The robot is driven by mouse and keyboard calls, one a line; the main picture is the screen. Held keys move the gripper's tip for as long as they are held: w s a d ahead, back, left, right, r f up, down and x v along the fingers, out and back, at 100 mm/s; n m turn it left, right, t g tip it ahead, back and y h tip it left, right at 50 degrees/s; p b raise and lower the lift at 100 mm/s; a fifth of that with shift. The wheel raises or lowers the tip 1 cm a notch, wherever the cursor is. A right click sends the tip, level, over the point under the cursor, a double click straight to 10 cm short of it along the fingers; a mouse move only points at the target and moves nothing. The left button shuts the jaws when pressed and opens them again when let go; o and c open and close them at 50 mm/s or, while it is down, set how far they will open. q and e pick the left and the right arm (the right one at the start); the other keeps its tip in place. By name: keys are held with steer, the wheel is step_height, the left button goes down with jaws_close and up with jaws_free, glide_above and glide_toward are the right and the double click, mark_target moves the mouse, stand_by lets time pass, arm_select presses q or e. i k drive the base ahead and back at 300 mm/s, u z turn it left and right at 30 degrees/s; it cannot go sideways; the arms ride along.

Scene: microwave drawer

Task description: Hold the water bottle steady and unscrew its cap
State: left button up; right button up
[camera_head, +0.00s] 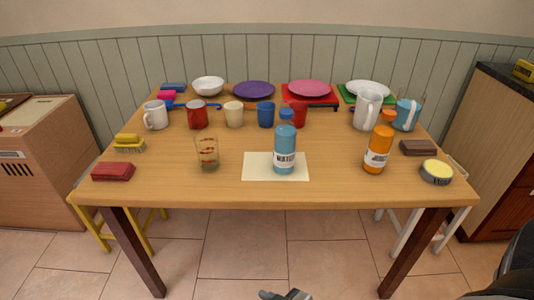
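The blue water bottle (285,145) stands upright on a cream mat (258,173) near the front middle of the table. It has a white label with dark lettering, and its blue cap (286,114) sits on top. No gripper touches the bottle or cap. Only dark parts of my own body show at the lower right edge, and a small grey part shows at the bottom middle.
An orange bottle (377,150) stands to the right and a glass (208,152) to the left. Mugs and plates fill the back. The table (330,190) is bare around the mat.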

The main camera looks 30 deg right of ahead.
mark_target(285, 132)
steer(key=u, duration=0.2)
steer(key=k, duration=0.9)
steer(key=z, duration=1.25)
steer(key=i, duration=0.5)
